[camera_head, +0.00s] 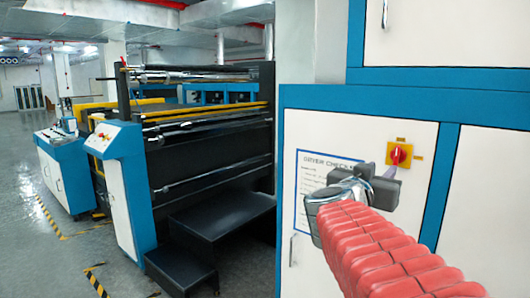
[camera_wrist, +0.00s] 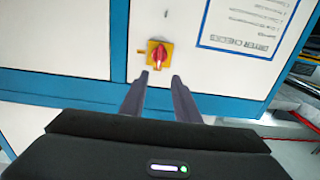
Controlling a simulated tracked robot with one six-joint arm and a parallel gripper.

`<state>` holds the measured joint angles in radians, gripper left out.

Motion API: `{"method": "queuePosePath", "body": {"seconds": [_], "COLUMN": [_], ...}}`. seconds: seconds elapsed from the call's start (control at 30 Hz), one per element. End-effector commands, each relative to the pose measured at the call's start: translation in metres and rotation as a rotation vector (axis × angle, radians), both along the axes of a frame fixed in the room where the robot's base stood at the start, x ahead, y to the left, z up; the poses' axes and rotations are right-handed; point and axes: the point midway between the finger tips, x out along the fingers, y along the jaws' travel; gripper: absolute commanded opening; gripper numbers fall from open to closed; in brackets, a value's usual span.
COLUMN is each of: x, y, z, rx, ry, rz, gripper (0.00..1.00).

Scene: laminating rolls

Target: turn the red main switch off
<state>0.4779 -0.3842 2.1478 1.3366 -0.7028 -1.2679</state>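The red main switch (camera_head: 398,154) is a red rotary knob on a yellow square plate, mounted on a white cabinet panel in the head view. In the wrist view the red switch (camera_wrist: 159,56) shows just beyond my fingertips, a little left of centre between them. My gripper (camera_head: 383,178) is in front of the panel, a little below and left of the switch in the head view. In the wrist view my gripper (camera_wrist: 160,77) has its two fingers apart with nothing between them. It appears not to touch the switch.
A printed dryer check sheet (camera_head: 318,180) is on the panel, partly hidden by my arm. A blue frame (camera_head: 440,185) borders the panel. A door handle (camera_head: 292,250) is at lower left of the cabinet. A laminating machine (camera_head: 205,140) with black steps (camera_head: 215,235) stands left.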

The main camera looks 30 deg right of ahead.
Motion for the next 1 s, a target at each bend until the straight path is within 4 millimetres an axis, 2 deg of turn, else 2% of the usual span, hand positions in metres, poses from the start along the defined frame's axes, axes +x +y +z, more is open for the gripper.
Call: {"method": "queuePosePath", "body": {"seconds": [0.53, 1.0], "x": [0.001, 0.023], "y": [-0.009, -0.061], "z": [0.0, -0.001], "rx": [0.001, 0.001], "ry": [0.001, 0.003], "rz": [-0.011, -0.01], "gripper": [0.29, 0.29]}}
